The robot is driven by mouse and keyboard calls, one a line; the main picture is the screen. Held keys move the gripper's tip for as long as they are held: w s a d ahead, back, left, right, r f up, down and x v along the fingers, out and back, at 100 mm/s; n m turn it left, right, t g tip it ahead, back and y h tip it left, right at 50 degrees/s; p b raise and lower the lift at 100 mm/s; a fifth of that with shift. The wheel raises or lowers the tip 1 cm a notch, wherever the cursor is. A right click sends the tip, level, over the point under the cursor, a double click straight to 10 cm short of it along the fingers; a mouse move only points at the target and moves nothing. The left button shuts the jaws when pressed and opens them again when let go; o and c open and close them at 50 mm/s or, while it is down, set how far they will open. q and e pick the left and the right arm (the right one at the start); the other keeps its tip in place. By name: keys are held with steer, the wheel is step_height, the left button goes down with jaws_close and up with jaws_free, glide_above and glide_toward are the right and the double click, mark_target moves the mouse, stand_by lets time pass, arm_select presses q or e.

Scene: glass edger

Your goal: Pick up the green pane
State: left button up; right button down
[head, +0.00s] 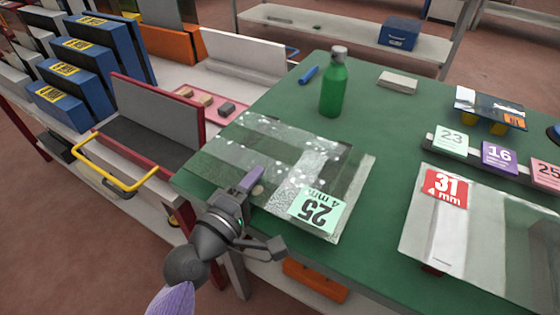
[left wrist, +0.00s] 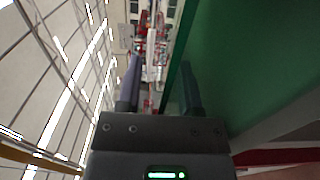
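My left gripper (head: 254,182) reaches in from the front left at the pane's near edge; one purple finger shows over the glass. In the left wrist view the left gripper (left wrist: 160,85) has its two fingers apart, with a wide gap between them. The right finger there lies against a green area. I cannot tell whether the pane's edge is between the fingers. My right gripper is not in view.
A green bottle (head: 333,85) stands behind the pane. A pane with a red 31 label (head: 445,188) lies to the right, near numbered blocks (head: 498,157). A cart with a yellow handle (head: 118,180) is close on the left.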

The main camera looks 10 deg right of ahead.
arm_select(q)
jaws_close()
stand_by(1.3)
